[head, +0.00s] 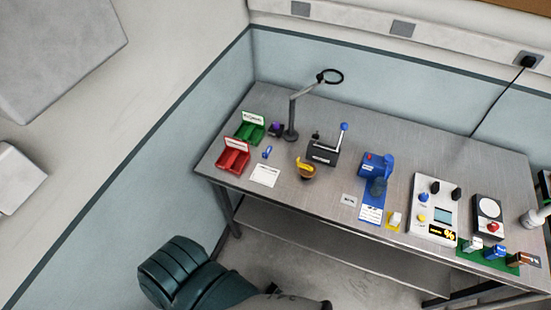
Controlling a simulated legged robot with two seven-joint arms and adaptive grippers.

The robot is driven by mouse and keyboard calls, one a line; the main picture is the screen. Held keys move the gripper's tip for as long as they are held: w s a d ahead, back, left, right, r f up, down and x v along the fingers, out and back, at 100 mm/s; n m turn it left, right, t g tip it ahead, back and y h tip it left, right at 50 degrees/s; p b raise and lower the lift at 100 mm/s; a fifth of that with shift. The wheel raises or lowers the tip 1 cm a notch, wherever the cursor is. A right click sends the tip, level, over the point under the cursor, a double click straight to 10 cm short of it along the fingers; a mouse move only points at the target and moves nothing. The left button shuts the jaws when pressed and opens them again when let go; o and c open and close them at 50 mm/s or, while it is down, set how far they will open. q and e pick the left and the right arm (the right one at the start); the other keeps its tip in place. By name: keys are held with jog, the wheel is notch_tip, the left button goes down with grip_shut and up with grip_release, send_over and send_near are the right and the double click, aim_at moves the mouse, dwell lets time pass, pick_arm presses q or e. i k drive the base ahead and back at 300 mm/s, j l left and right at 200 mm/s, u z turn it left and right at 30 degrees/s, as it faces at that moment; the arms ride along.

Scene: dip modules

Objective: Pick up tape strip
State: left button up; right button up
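I cannot pick out a tape strip with certainty. A small yellow-and-dark rounded thing (305,170) sits on the metal table (225,160), left of the middle. A small blue thing (267,152) lies between it and the red bin, above a white card (265,176). Both are too small to name. A teal arm part of mine shows at the bottom, in front of the table. Neither gripper's fingers show.
A red bin (233,163) and a green bin (245,132) stand at the table's left end. A lamp (292,115), a black lever device (322,153), a blue press (375,167) and a white control box (434,200) stand further right. Bare tabletop lies along the back.

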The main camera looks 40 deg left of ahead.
aim_at(302, 165)
jog(key=u, duration=0.85)
jog(key=l+z, duration=0.1)
jog(key=l, duration=0.3)
jog(key=i+l+z, duration=0.1)
jog(key=l, duration=0.25)
jog(key=i+l, duration=0.1)
jog(key=l, duration=0.3)
jog(key=z, duration=0.05)
